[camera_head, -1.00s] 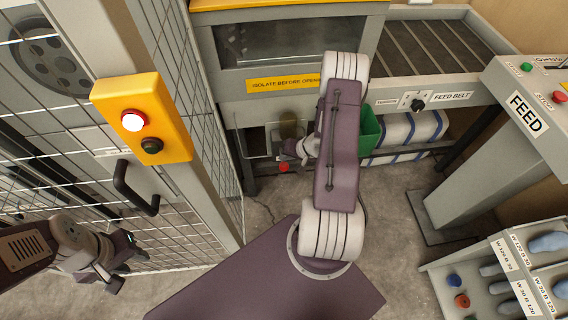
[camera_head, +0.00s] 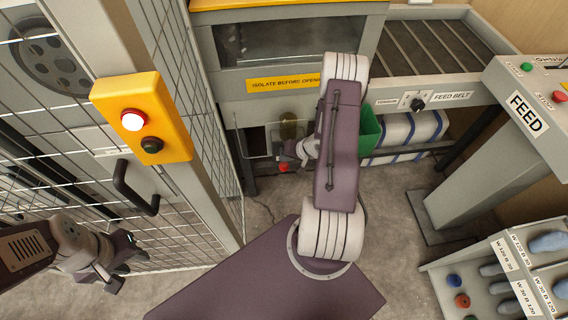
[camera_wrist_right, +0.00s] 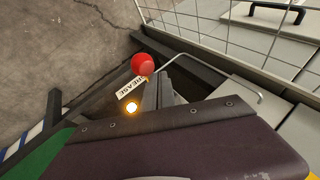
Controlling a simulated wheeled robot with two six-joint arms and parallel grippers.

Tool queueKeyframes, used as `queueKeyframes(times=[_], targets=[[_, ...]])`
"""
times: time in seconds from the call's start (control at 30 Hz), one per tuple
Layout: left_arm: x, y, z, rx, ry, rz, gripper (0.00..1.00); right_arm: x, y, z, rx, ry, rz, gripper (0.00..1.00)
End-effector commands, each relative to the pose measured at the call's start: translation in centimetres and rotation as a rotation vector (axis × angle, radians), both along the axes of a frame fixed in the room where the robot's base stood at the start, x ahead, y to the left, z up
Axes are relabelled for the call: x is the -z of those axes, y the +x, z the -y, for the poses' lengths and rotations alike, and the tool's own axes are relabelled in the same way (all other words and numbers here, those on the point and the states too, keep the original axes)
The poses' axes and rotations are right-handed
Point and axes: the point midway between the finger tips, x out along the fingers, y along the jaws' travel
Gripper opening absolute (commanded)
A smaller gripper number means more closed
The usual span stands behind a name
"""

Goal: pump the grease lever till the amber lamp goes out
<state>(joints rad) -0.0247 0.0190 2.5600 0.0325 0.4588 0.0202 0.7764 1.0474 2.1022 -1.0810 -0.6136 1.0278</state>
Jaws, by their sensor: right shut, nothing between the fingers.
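The red ball knob (camera_wrist_right: 142,65) stands beside the GREASE label (camera_wrist_right: 130,88) in the right wrist view. It also shows low on the machine in the head view (camera_head: 283,167). The amber lamp (camera_wrist_right: 131,107) is lit, just below the label. My right gripper (camera_wrist_right: 157,88) is shut and empty, its fingertips close to the knob; I cannot tell whether they touch it. In the head view, my right gripper (camera_head: 284,152) is partly hidden by my arm. My left gripper (camera_head: 122,272) is at the lower left, away from the lever; its jaw opening is unclear.
A thin bent rod (camera_wrist_right: 215,78) runs close beside the right fingers. Mesh fencing (camera_head: 215,125) with a black handle (camera_head: 135,187) stands left. A yellow box (camera_head: 142,118) carries a lit red lamp. A green bin (camera_head: 370,130) is behind my right arm. Open floor (camera_head: 395,235) lies right.

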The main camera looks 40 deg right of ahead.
Motion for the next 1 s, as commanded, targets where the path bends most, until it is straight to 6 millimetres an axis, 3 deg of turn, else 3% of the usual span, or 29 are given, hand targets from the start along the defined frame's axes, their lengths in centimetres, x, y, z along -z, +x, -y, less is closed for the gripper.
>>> queueKeyframes(times=[1.0], targets=[[0.65, 0.00, 0.00, 0.000, 0.000, 0.000, 0.36, 1.15, -0.25, -0.14, 0.001, 0.001, 0.000, 0.00]])
